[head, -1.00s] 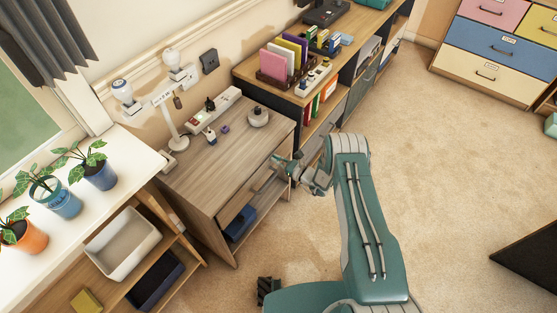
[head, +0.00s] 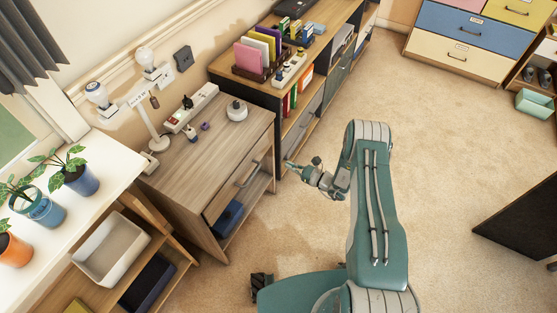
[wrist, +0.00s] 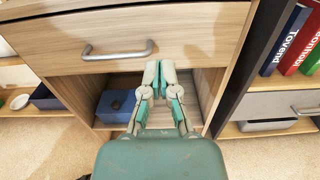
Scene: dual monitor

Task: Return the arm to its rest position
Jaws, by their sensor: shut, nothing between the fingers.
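My green arm is folded on the right of the head view. My gripper (head: 292,168) hangs in free air to the right of the wooden cabinet (head: 195,166), clear of its drawer front. In the wrist view my gripper (wrist: 158,80) is shut, with its fingertips together and nothing between them. Behind it are the cabinet's drawer (wrist: 150,40) with a silver handle (wrist: 116,52) and the open shelf below. The fingers appear in front of the shelf's top edge and do not hold the handle.
A blue box (wrist: 118,105) sits in the open shelf. A lamp (head: 150,125) and a power strip (head: 190,108) stand on the cabinet. A long bookshelf (head: 245,88) runs behind. A black panel (head: 522,225) stands at the right. The carpet (head: 430,150) between is clear.

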